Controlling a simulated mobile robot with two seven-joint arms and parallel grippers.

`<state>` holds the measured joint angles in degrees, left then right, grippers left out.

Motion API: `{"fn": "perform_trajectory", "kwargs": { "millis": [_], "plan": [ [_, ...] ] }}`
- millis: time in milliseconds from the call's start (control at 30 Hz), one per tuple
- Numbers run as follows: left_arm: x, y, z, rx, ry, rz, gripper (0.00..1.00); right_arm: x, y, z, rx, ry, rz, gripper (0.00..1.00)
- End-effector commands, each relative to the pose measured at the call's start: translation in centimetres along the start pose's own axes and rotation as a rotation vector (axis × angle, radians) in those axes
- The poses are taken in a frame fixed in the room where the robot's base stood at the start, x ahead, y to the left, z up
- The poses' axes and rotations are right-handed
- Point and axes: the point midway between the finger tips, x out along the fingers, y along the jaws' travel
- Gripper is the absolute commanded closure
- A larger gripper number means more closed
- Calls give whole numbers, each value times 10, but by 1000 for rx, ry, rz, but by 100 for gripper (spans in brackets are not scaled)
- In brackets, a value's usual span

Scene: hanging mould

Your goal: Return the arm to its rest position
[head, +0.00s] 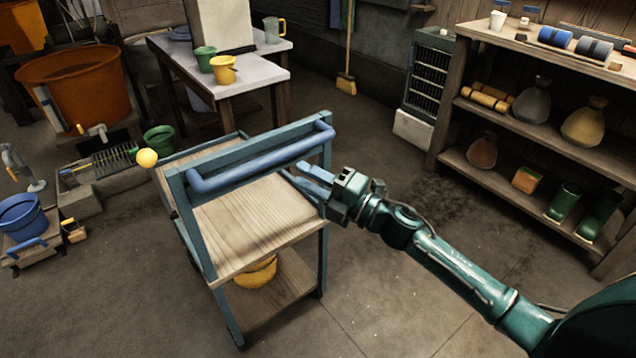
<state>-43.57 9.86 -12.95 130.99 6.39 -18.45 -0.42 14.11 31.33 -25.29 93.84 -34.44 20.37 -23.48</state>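My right arm comes in from the lower right, and its dark green gripper (304,174) is at the right side of the blue cart (208,228), near the cart's right front post. Its two pale blue fingers point left and look apart, with nothing seen between them. Part of the fingers lies close to the cart's frame, and I cannot tell whether they touch it. My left gripper is not in view.
The cart has a blue handle bar (262,160), a wooden top and a yellow item (256,272) on its lower shelf. A wooden shelf unit (452,98) stands at right. A table (182,60) with cups is behind. Floor right of the cart is clear.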

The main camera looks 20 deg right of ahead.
Motion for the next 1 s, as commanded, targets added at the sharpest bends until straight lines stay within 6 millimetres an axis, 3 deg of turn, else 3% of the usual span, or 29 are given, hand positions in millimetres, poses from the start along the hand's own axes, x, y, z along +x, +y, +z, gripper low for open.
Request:
{"fn": "perform_trajectory", "kwargs": {
  "millis": [200,733,867,1000],
  "plan": [
    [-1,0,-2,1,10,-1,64,-20,0,0,0,-1,1,70],
    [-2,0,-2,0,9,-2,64,-23,-2,-4,26,-8,2,70],
    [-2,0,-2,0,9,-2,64,-35,-14,-26,211,-70,6,70],
    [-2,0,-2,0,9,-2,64,-67,-37,-67,612,-224,0,70]
  ]
}}
